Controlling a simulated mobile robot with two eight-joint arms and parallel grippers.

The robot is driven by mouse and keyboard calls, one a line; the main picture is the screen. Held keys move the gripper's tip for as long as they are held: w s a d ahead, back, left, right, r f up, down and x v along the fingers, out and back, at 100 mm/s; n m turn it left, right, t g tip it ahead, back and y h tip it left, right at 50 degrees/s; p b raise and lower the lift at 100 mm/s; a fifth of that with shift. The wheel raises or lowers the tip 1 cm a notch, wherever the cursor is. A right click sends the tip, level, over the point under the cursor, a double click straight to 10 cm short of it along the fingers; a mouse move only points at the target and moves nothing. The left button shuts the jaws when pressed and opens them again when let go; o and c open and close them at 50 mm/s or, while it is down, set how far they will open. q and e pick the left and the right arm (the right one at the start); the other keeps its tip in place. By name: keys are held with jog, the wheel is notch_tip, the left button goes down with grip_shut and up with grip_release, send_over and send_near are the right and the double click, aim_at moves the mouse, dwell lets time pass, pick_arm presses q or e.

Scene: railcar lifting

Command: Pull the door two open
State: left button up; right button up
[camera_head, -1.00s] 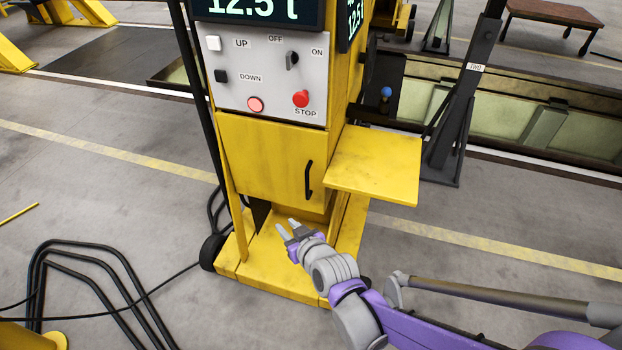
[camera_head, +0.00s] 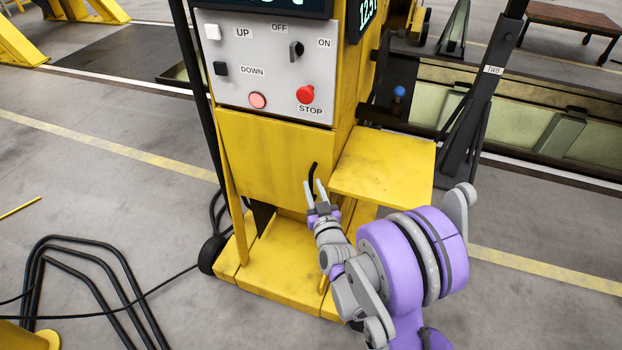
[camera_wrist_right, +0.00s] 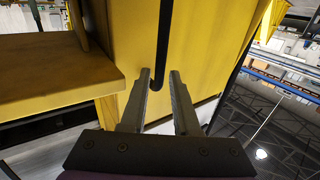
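The yellow door (camera_head: 262,160) is on the front of the yellow cabinet, below the control panel, and looks closed. Its black bar handle (camera_head: 313,170) is upright near the door's right edge. My right gripper (camera_head: 314,186) is at the handle's lower part and hides some of it in the head view. In the right wrist view, the right gripper (camera_wrist_right: 160,76) is open, and the handle (camera_wrist_right: 163,40) runs down between its two fingers. I cannot tell whether a finger touches it. My left gripper is not in view.
A yellow shelf (camera_head: 384,168) sticks out right of the door, close to my right arm. The control panel (camera_head: 265,65) with switches is above. A black post labelled TWO (camera_head: 480,100) stands to the right. Black bent tubes (camera_head: 90,285) and a cable are on the floor at left.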

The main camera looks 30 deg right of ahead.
aim_at(311, 182)
jog(key=shift+x, duration=1.7)
grip_shut()
